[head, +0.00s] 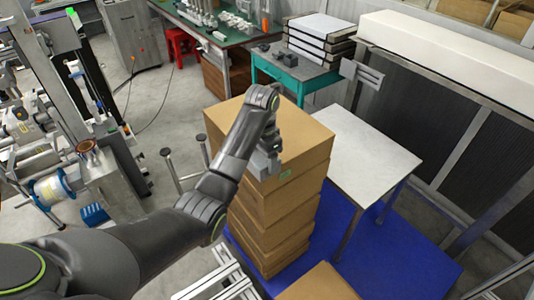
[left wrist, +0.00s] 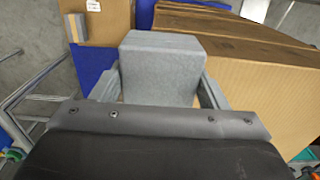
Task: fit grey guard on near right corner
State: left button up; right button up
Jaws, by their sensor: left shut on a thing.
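The grey guard (left wrist: 163,62) is a block-like piece between the two fingers of my left gripper (left wrist: 160,92), which is shut on it. In the head view the left gripper (head: 268,148) reaches over the stack of cardboard boxes (head: 304,166), and the guard (head: 262,164) shows below it, close to the stack's near corner. In the left wrist view the guard is beside the box stack (left wrist: 262,92). I cannot tell whether it touches the cardboard. My right gripper is not in view.
A white-topped table (head: 365,155) stands right of the stack, on a blue mat (head: 395,258). More grey pieces (head: 283,57) lie on a teal table (head: 300,73) behind. Another cardboard box (head: 318,284) is at the bottom. A metal frame (head: 222,280) stands left of it.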

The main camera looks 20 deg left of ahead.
pick_arm(q)
jog(key=shift+w+d+f, duration=0.1)
jog(key=shift+w+f, duration=0.45)
jog(key=shift+f, duration=0.15)
jog(key=shift+s+r, duration=0.15)
jog(key=shift+s, duration=0.35)
jog(key=shift+w+f, duration=0.25)
jog(key=shift+f, duration=0.35)
jog(key=o, duration=1)
jog(key=shift+s, duration=0.1)
jog(key=shift+c, duration=0.2)
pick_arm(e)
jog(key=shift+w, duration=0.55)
